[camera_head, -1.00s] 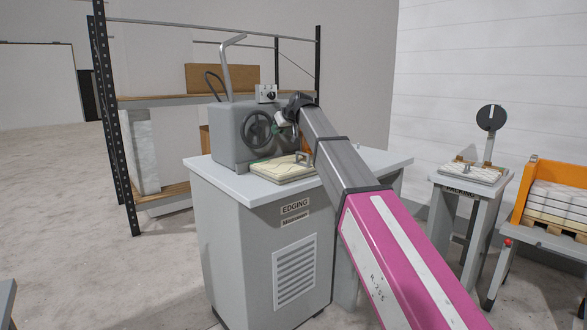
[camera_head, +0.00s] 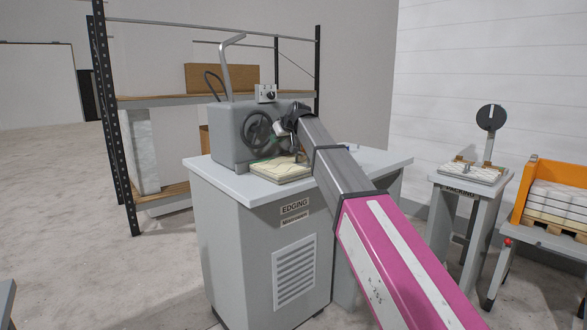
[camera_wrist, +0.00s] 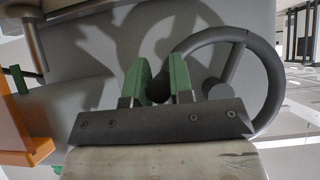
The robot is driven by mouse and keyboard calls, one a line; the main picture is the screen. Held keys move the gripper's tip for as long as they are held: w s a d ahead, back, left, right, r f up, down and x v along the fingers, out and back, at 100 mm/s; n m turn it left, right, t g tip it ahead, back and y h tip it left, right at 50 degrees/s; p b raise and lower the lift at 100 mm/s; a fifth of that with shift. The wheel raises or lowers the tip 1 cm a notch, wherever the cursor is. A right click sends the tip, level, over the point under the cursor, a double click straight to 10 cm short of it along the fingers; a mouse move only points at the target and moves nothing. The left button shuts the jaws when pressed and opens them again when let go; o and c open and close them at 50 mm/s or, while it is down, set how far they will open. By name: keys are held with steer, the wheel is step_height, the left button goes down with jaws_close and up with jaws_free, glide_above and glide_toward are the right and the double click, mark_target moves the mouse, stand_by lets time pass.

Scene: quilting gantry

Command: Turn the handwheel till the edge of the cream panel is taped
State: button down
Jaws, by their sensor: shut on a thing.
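The dark handwheel (camera_head: 257,130) is on the front of the grey edging machine (camera_head: 228,136). It also shows large in the wrist view (camera_wrist: 268,75), with spokes and a rim. My gripper (camera_wrist: 158,82) has green fingers closed around a dark round part at the wheel's left side, likely its handle. In the head view my gripper (camera_head: 281,129) is at the wheel's right side, partly hidden by my arm. The cream panel (camera_head: 280,170) lies flat on the bench top below the wheel. Its taped edge cannot be made out.
The bench (camera_head: 227,181) carries the machine. A rack (camera_head: 108,110) stands behind it. A control box (camera_head: 266,94) sits on the machine.

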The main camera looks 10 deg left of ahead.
mark_target(268, 163)
steer(key=shift+s+a, duration=0.2)
steer(key=shift+s, duration=0.05)
steer(key=shift+s+a+f, duration=0.4)
steer(key=shift+s+f, duration=0.05)
steer(key=shift+f, duration=0.25)
steer(key=shift+a, duration=0.1)
steer(key=shift+s+a+f, duration=0.4)
steer(key=shift+s+a, duration=0.05)
steer(key=shift+s, duration=0.05)
steer(key=shift+s+a+f, duration=0.35)
steer(key=shift+s+a, duration=0.1)
steer(key=shift+s, duration=0.15)
